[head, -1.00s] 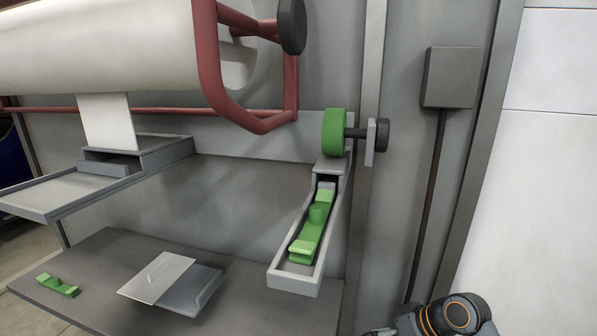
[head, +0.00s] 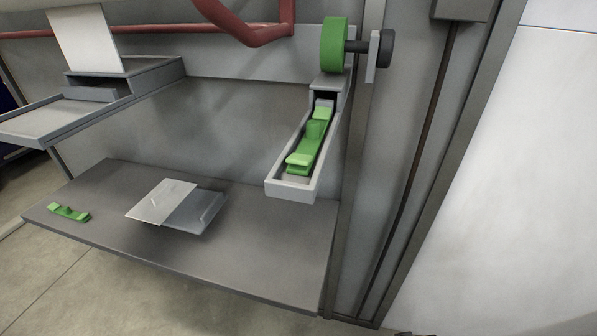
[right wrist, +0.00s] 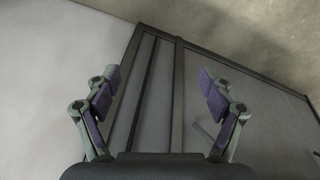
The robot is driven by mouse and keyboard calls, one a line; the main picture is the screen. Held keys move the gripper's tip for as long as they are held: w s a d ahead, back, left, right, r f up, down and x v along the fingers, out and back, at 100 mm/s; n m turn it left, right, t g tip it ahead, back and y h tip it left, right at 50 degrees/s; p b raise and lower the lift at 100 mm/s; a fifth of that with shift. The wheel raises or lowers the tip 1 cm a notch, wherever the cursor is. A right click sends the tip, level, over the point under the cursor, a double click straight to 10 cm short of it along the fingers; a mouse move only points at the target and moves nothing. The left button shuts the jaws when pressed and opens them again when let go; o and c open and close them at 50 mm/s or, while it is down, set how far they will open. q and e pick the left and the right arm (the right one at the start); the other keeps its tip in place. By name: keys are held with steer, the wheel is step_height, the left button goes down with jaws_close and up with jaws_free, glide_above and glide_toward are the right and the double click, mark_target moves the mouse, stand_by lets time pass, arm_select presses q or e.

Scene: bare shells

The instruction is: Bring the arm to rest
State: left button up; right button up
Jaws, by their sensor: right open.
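My right gripper (right wrist: 160,88) shows in the right wrist view with its two purple-padded fingers spread wide and nothing between them. Beyond the fingers are a pale wall panel and dark frame posts. In the head view neither gripper can be made out; only a small dark piece shows at the bottom edge, right of the middle. My left gripper is in neither view.
A grey table (head: 250,265) holds a green clip-like part (head: 68,212) and a grey plate piece (head: 162,201). Above it, a sloped chute (head: 290,190) holds another green part (head: 311,142), below a green wheel (head: 334,45). A grey tray (head: 40,125) juts out at left. A pale wall (head: 500,190) stands right.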

steer(key=s+d+f+g, duration=0.1)
steer(key=s+f, duration=0.3)
steer(key=f, duration=0.7)
steer(key=s+d+f, duration=0.1)
steer(key=s+f, duration=0.2)
steer(key=f, duration=0.8)
steer(key=s+f+g, duration=0.1)
steer(key=s+f, duration=0.9)
steer(key=s, duration=0.5)
steer(key=shift+s+d+f, duration=0.25)
steer(key=shift+d+f, duration=0.15)
